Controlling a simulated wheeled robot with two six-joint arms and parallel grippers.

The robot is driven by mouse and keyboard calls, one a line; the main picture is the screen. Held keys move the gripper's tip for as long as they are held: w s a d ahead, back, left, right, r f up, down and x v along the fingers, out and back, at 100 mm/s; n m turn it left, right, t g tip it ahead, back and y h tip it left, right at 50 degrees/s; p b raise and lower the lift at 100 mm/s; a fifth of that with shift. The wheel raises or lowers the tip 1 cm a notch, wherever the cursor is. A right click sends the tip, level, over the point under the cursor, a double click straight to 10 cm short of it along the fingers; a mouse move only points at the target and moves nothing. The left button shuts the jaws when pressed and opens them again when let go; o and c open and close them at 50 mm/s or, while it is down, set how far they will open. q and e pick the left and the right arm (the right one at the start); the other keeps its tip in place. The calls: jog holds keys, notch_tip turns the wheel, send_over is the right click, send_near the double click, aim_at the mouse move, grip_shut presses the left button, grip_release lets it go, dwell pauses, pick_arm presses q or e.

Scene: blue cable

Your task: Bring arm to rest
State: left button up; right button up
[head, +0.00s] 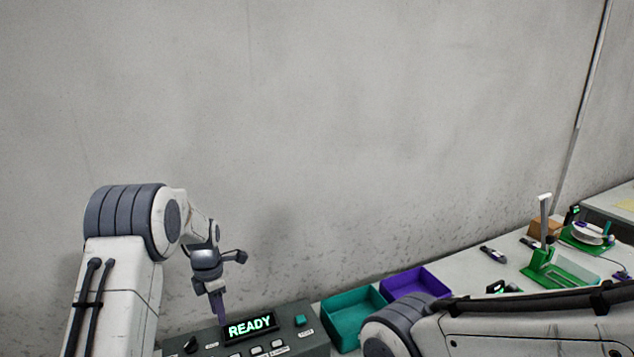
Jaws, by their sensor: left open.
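My left arm rises at the left of the head view and bends down at the wrist. My left gripper (218,308) points down over the dark control panel (290,340), close to the left end of its lit READY display (250,327). The gripper is open, and I see nothing held in it. Whether its tips touch the panel cannot be told. My right arm crosses the lower right of the view, and its gripper is out of the picture.
A teal bin (352,306) and a purple bin (414,281) stand right of the panel. A green fixture (562,270) with an upright lever, a white spool (590,233) and a brown box (545,228) sit farther right. A grey wall stands behind.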

pick_arm(q)
jog(key=s+d+r+m+b, duration=0.1)
jog(key=s+d+r+m, duration=0.3)
jog(key=s+d+m, duration=0.4)
jog(key=s+d+r+m+b, duration=0.1)
jog(key=s+d+r+m, duration=0.3)
jog(key=s+d+m, duration=0.5)
jog(key=s+d+m+h+b, duration=0.1)
jog(key=s+d+m, duration=0.4)
jog(key=s+m, duration=1.1)
jog(key=shift+s+d+b, duration=0.15)
jog(key=shift+s+b, duration=0.6)
jog(key=shift+s, duration=0.5)
grip_shut()
